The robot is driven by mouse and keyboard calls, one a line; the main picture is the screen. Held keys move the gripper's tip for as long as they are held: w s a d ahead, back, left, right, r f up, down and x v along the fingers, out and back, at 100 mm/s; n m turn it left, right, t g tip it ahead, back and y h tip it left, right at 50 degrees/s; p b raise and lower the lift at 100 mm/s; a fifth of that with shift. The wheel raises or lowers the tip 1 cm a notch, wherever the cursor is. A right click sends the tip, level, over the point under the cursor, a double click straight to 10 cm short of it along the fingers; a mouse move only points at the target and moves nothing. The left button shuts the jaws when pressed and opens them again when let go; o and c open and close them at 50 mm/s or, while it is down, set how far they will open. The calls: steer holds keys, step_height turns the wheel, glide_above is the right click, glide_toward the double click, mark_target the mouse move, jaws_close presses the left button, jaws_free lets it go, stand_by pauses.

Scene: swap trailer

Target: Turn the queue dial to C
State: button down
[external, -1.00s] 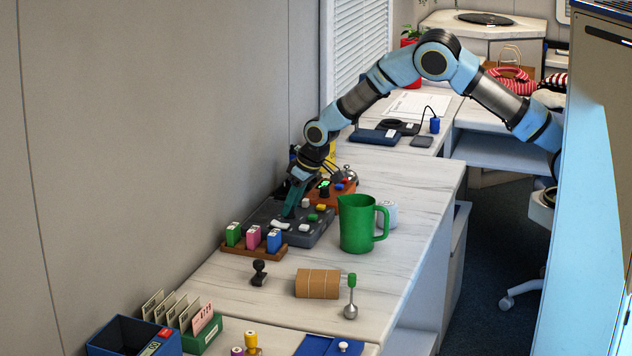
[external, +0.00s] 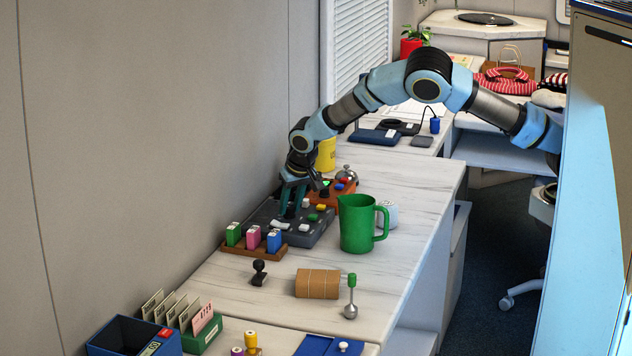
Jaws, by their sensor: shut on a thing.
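A dark grey control panel (external: 316,231) with several coloured buttons lies on the counter against the wall. My gripper (external: 289,212) points down over the left-hand side of this panel, its teal fingers low at the panel surface. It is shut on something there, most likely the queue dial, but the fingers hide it. The dial's letters and pointer cannot be read at this size. A white knob or lever (external: 279,224) shows on the panel just in front of the fingers.
A green pitcher (external: 357,222) stands close to the right of the panel. A wooden rack (external: 238,249) with coloured blocks sits in front of it. An orange box with buttons (external: 322,204) and a bell (external: 347,174) are behind.

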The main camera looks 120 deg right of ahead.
stand_by(0.3)
steer(key=c, duration=0.6)
jaws_free()
steer(key=shift+o, duration=0.2)
steer(key=b+v, duration=0.2)
steer(key=v, duration=0.8)
steer(key=shift+r, duration=0.35)
steer(key=shift+a, duration=0.15)
